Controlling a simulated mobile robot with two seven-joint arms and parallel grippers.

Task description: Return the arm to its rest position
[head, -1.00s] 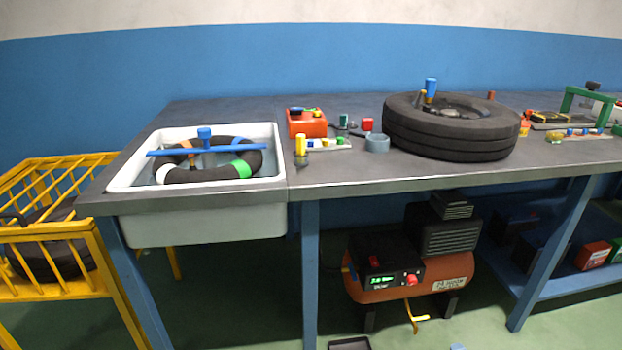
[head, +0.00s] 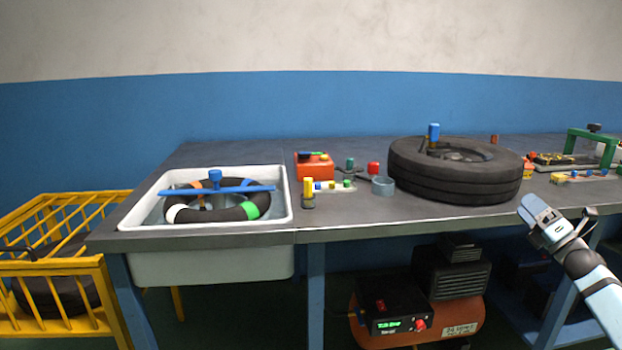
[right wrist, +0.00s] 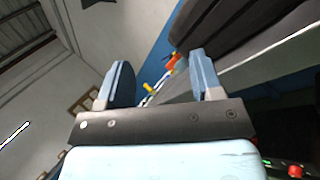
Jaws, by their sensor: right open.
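My right arm (head: 600,290) comes in from the lower right in the head view. My right gripper (head: 533,212) is in front of the bench's front edge, below and right of the big tyre. In the right wrist view the right gripper (right wrist: 160,85) is open, its two blue fingers wide apart with nothing held between them. The tyre's dark side (right wrist: 235,25) shows beyond the right finger. My left gripper is not in view.
A grey workbench (head: 345,222) carries a white sink (head: 150,226) with an inner tube (head: 245,211), a stacked black tyre (head: 455,180) and small parts. A compressor (head: 460,315) stands underneath. A yellow cage (head: 75,266) stands left. Air before the bench looks clear.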

